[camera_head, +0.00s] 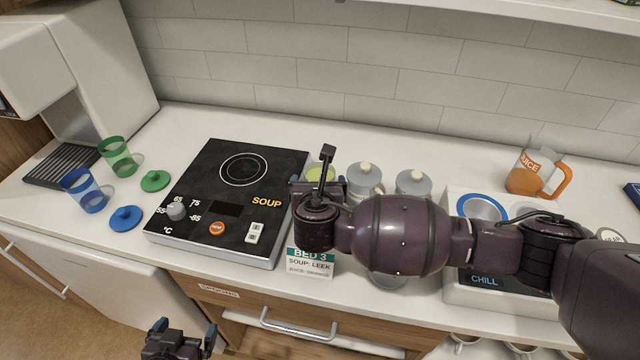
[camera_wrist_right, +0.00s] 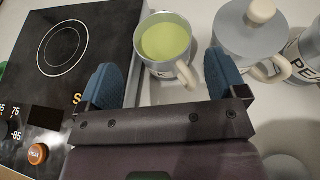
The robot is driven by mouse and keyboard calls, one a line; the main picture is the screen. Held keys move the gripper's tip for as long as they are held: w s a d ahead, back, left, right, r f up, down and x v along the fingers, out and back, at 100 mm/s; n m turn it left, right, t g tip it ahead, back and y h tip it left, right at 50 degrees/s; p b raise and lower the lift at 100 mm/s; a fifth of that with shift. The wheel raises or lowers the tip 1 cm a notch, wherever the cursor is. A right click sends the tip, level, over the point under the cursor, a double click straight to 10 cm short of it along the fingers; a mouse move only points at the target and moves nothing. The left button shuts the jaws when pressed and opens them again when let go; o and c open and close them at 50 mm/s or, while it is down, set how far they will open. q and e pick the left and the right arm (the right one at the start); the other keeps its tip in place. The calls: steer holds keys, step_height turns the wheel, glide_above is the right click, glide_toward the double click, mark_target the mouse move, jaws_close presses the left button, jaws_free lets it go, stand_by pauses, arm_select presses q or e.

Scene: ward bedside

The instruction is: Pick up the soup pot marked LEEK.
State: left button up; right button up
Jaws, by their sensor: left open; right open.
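An open grey pot of green soup (camera_head: 321,173) stands just right of the hob; it also shows in the right wrist view (camera_wrist_right: 160,45). Its side lettering is mostly hidden, so I cannot read its name. My right gripper (camera_head: 318,184) is open above its near side. In the right wrist view the blue fingertips (camera_wrist_right: 163,78) lie either side of the pot's near part and handle, with nothing clamped. Two lidded grey pots (camera_head: 365,179) (camera_head: 413,184) stand to the right; one shows letters like "PE" in the wrist view. My left gripper (camera_head: 180,342) is open and empty, low before the counter.
The black hob (camera_head: 225,190) lies left of the pot. A card (camera_head: 310,262) reads "BED 3, SOUP: LEEK". Blue and green cups (camera_head: 84,190) (camera_head: 118,157) with lids stand left. A CHILL unit (camera_head: 458,292) and an orange juice jug (camera_head: 533,174) are at right.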

steer(key=shift+x, duration=2.85)
steer(key=shift+d+f, duration=0.1)
steer(key=shift+f, duration=0.05)
steer(key=shift+c, duration=0.3)
steer(key=c, duration=0.8)
